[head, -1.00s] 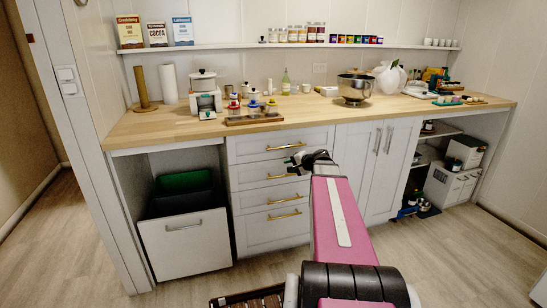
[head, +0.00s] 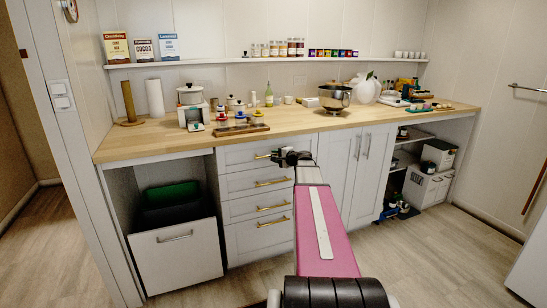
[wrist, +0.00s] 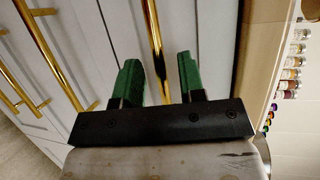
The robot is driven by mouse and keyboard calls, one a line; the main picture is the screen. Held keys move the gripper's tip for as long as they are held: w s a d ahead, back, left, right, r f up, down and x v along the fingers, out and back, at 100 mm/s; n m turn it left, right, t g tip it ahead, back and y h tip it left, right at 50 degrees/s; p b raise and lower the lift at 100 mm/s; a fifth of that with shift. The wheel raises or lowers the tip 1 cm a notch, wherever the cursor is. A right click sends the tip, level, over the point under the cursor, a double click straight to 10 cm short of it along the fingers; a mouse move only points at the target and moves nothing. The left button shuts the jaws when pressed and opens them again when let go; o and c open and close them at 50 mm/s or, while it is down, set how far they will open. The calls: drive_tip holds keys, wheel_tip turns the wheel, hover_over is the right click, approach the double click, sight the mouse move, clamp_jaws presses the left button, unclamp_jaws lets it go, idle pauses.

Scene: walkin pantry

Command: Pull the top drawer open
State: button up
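The top drawer (head: 238,156) is a shut white front just under the wooden counter, with a horizontal brass handle (head: 262,156). My gripper (head: 280,156) is at the right end of this handle in the head view and partly covers it. In the wrist view my gripper (wrist: 158,75) has its two green fingers apart, with nothing held between them. The top drawer's handle (wrist: 152,35) runs up between the two fingertips in that view. I cannot tell whether the fingers reach around the bar or are still short of it.
Lower drawers with brass handles (head: 272,182) are shut below. The counter edge (head: 190,152) overhangs the drawers. Shut double cabinet doors (head: 342,180) stand to the right, a bin pull-out (head: 178,245) to the left. The floor (head: 440,260) at right is clear.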

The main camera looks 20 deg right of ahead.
drive_tip(key=shift+x, duration=1)
clamp_jaws()
drive_tip(key=shift+s, duration=0.15)
